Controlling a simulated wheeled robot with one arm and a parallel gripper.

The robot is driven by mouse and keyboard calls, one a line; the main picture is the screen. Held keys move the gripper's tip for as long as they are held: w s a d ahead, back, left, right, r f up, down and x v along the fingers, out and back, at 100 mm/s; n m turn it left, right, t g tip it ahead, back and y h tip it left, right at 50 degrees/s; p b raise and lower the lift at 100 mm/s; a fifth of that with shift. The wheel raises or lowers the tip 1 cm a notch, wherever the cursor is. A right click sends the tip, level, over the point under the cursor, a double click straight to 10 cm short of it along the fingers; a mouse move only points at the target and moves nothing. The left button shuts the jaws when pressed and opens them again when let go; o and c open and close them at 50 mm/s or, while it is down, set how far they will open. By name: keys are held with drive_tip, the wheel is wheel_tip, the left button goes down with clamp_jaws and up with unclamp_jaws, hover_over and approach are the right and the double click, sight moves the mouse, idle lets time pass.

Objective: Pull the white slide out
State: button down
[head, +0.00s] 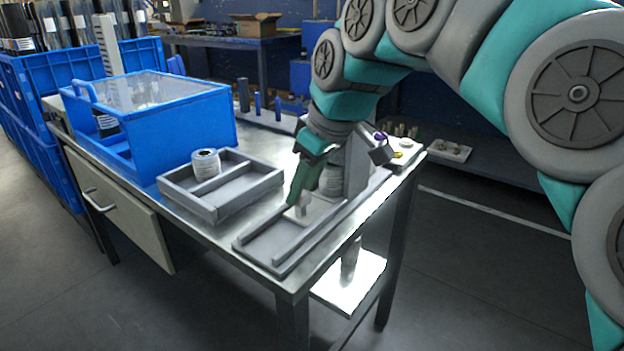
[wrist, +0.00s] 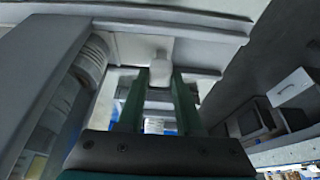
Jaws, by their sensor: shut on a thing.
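The white slide (head: 318,212) is a flat pale plate lying in a grey railed track (head: 268,246) at the table's front right edge. A small white knob stands up from it. My gripper (head: 298,203) reaches down from the upper right with green fingers on this knob. In the wrist view the knob (wrist: 160,70) sits between the two fingertips of my gripper (wrist: 158,84), which is shut on it. Part of the slide extends toward the grey upright block (head: 357,165) and is hidden behind my gripper. The near-left stretch of the track is empty.
A grey divided tray (head: 240,192) holding a white roll (head: 206,163) lies left of the track. A blue box (head: 185,130) stands behind it on the metal table. Small parts (head: 397,143) sit at the right end. Open floor lies in front.

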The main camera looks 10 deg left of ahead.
drive_tip(key=s+a, duration=0.1)
drive_tip(key=s, duration=0.1)
drive_tip(key=s+a, duration=0.1)
drive_tip(key=s, duration=0.1)
drive_tip(key=s+a, duration=0.1)
drive_tip(key=s, duration=0.2)
drive_tip(key=c, duration=0.6)
unclamp_jaws()
drive_tip(key=shift+s, duration=0.1)
drive_tip(key=shift+o, duration=0.2)
drive_tip(key=shift+d+r, duration=0.15)
drive_tip(key=shift+r, duration=0.3)
drive_tip(key=v, duration=0.7)
drive_tip(key=shift+f, duration=0.15)
